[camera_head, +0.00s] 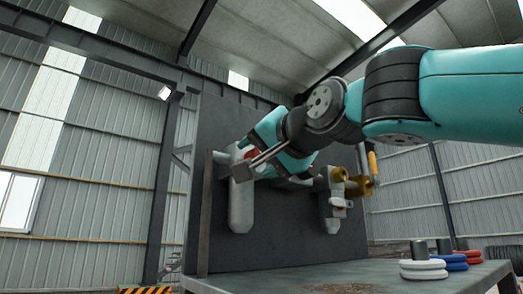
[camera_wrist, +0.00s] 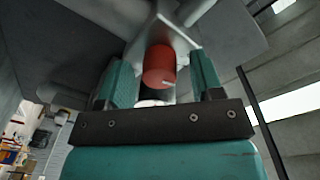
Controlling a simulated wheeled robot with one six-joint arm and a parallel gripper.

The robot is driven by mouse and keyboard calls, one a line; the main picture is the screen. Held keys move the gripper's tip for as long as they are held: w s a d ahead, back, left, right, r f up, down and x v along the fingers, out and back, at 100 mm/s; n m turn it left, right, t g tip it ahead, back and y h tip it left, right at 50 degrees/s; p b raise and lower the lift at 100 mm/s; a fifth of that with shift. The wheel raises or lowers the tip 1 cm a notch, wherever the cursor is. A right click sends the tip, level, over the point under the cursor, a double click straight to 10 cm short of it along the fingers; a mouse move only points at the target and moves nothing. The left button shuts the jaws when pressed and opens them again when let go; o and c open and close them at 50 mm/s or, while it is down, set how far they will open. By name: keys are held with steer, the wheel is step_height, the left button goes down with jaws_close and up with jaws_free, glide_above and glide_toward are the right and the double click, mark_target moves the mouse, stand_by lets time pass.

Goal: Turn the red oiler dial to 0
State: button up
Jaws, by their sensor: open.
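The red oiler dial (camera_wrist: 158,63) is a short red cylinder with a small white mark near its lower right edge in the wrist view. It sits under a grey housing. My gripper (camera_wrist: 161,76) is open, with one teal finger on each side of the dial. A gap shows between the dial and each finger. In the head view only a bit of the red dial (camera_head: 250,153) shows, behind my gripper, above the pale grey oiler body (camera_head: 241,207). The number the mark points at cannot be read.
A brass valve with a yellow handle (camera_head: 373,163) and a second grey unit (camera_head: 333,212) are on the dark panel (camera_head: 285,235) to the right. White (camera_head: 423,270), blue and red rings stand on the metal table (camera_head: 370,276) at the lower right.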

steer(key=c, duration=0.9)
steer(key=shift+f, duration=0.1)
steer(key=shift+n+b, duration=1.3)
steer(key=shift+n, duration=1.6)
steer(key=o, duration=0.9)
